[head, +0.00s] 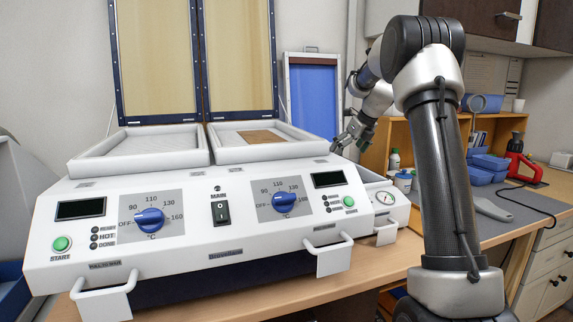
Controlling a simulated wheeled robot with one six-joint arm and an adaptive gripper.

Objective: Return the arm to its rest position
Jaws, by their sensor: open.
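My arm rises at the right of the head view and bends back toward the far left. My gripper (338,146) is small and partly seen beside the right rear of the white forming machine (235,226). It is open, and I see nothing held in it. I cannot tell whether it touches anything. The machine has two raised lids and two open trays. A brown sheet (262,137) lies in the right tray.
A blue-panelled frame (313,98) stands behind my gripper. A wooden shelf (400,140) with bottles and blue bins (488,166) is at the right. A red tool (522,165) and a grey mat (520,203) lie on the wooden bench (385,262). Cabinets hang above.

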